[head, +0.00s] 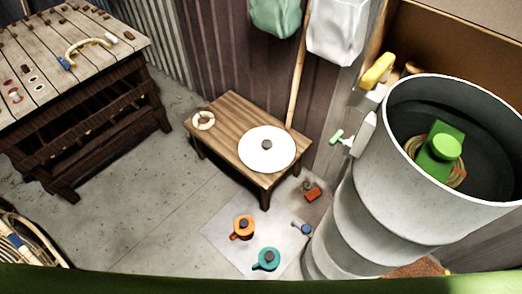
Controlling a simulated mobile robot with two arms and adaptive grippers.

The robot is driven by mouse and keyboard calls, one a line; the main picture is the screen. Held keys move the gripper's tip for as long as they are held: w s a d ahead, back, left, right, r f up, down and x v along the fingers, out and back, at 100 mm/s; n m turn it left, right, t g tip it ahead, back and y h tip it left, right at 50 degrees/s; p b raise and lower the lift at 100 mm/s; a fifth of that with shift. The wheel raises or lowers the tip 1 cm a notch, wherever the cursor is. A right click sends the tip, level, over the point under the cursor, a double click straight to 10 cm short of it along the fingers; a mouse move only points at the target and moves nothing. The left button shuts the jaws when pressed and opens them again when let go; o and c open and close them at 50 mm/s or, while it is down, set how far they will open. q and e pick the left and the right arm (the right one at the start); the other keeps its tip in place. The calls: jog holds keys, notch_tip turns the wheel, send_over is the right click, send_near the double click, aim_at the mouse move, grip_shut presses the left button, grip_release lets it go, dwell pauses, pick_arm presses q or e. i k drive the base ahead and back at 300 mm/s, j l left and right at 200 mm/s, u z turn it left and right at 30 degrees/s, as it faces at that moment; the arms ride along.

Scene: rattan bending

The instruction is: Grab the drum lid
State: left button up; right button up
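The drum lid (267,151) is a round white disc with a dark knob in its middle. It lies flat on a small wooden table (228,119), towards the table's right end. The drum (350,215) is a large grey metal barrel at the right, open at the top. Inside it are a green object (437,150) with a round top and what looks like coiled tan material under it. Neither of my grippers is in view.
A cream ring (203,120) lies on the table's left end. An orange pot (242,228) and a teal pot (266,259) stand on the floor. A slatted workbench (45,62) is at upper left. A stick (299,70) leans behind the table. Floor left of the table is clear.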

aim_at(266, 149)
jog(key=i+j+u, duration=0.15)
jog(key=j+u, duration=0.25)
jog(key=i+j+u, duration=0.2)
jog(key=u, duration=0.2)
jog(key=i+j+u, duration=0.25)
jog(key=u, duration=0.2)
jog(key=i+j, duration=0.15)
jog(key=i, duration=0.2)
jog(key=i+j, duration=0.1)
jog(key=i, duration=0.2)
jog(key=i+z, duration=0.1)
jog(key=z, duration=0.3)
jog(key=i+z, duration=0.15)
jog(key=z, duration=0.3)
jog(key=i+j+z, duration=0.1)
jog(key=z, duration=0.3)
jog(key=i+j+z, duration=0.1)
jog(key=z, duration=0.3)
